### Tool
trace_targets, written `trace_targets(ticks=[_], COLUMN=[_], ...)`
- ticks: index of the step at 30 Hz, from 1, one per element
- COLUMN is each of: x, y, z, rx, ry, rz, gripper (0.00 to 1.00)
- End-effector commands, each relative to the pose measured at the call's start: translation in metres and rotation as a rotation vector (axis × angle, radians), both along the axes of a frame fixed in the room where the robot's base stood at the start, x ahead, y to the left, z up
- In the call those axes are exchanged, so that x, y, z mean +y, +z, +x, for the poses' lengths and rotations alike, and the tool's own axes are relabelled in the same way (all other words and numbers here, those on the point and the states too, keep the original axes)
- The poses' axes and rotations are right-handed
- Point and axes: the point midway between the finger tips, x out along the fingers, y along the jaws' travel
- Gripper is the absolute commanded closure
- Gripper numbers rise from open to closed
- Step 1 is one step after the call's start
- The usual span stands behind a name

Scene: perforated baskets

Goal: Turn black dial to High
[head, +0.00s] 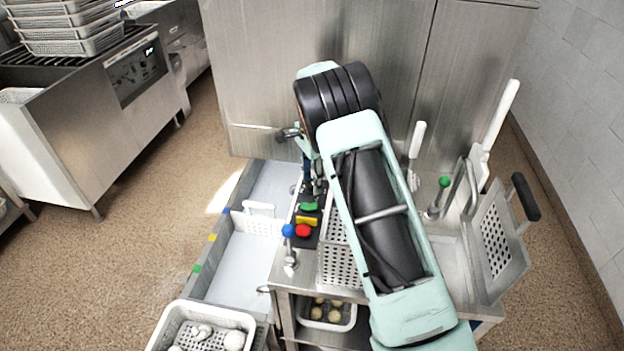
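A dark control panel (325,222) on the steel counter carries a green block (309,206), a yellow block (306,221) and a red button (303,231). I cannot clearly make out the black dial; the panel's far end is dark and partly covered by my gripper. My gripper (315,190) points down at that far end, just beyond the green block. It is small and dark here, and I cannot tell whether its fingers are open, shut or touching anything. My pale green arm covers the counter right of the panel.
A blue-knobbed lever (288,231) stands at the panel's near left, and a green-knobbed one (445,182) to the right. A perforated basket (340,265) stands right beside the panel. A black-handled basket (494,240) is at right. A steel cabinet (300,60) stands behind.

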Motion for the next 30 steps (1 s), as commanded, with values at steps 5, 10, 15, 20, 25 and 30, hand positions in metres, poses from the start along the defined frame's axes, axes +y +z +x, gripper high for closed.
trace_targets(ticks=[5,10,15,20,25,30], x=[0.000,0.001,0.000,0.000,0.000,0.000], y=[-0.001,0.007,0.036,0.071,0.101,0.117], z=[-0.001,0.000,0.000,0.000,0.000,0.000], rx=[0.002,0.000,-0.002,-0.002,0.000,0.000], ry=[0.001,0.001,0.002,0.001,0.000,0.000], rz=[0.000,0.001,0.001,0.001,0.000,0.000], gripper=[0.58,0.58,0.58,0.58,0.58,0.58])
